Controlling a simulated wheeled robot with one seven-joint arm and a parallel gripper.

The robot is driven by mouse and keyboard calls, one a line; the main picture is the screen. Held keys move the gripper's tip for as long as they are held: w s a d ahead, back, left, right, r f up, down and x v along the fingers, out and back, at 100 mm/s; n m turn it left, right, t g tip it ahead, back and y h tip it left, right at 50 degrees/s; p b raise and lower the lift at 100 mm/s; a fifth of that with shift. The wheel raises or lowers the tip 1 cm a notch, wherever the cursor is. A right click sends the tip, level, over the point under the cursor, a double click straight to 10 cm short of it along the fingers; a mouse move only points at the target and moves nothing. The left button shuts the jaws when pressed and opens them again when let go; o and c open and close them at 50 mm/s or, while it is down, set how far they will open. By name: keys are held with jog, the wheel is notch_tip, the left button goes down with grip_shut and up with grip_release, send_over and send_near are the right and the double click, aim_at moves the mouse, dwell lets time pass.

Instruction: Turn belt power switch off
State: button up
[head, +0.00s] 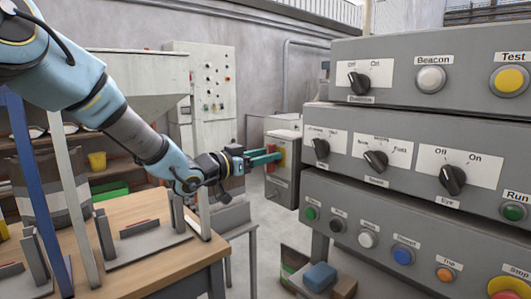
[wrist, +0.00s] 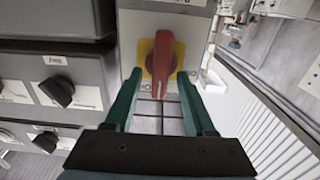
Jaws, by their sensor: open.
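A red rotary handle (wrist: 162,66) on a yellow plate (wrist: 147,60) is mounted on a light grey box, and I take it to be the belt power switch. In the wrist view the handle stands roughly upright in the picture. My gripper (wrist: 158,80) is open, with one green finger on each side of the handle's lower part. I cannot tell whether either finger touches it. In the head view my gripper (head: 272,157) reaches the front of the grey box (head: 281,187), and the fingers hide most of the switch there.
Stacked grey control panels (head: 345,112) with black knobs and coloured buttons stand at the right, close beside the box. A wooden table (head: 165,262) with metal holders is at the left. A blue block (head: 320,275) lies low in front.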

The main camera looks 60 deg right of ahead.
jog(key=shift+d, duration=0.1)
grip_shut()
dwell(0.4)
jog(key=shift+n, duration=0.3)
jog(key=shift+w+d+f+n+p, duration=0.15)
jog(key=shift+n+p, duration=1.1)
jog(key=shift+n, duration=1.65)
jog(key=shift+w+a+f+n+p, duration=0.1)
jog(key=shift+w+f+n+p, duration=0.2)
jog(key=shift+n+p, duration=1.75)
jog(key=shift+w+d+f+n+p, duration=0.15)
jog(key=shift+n+p, duration=0.25)
jog(key=shift+n, duration=3.35)
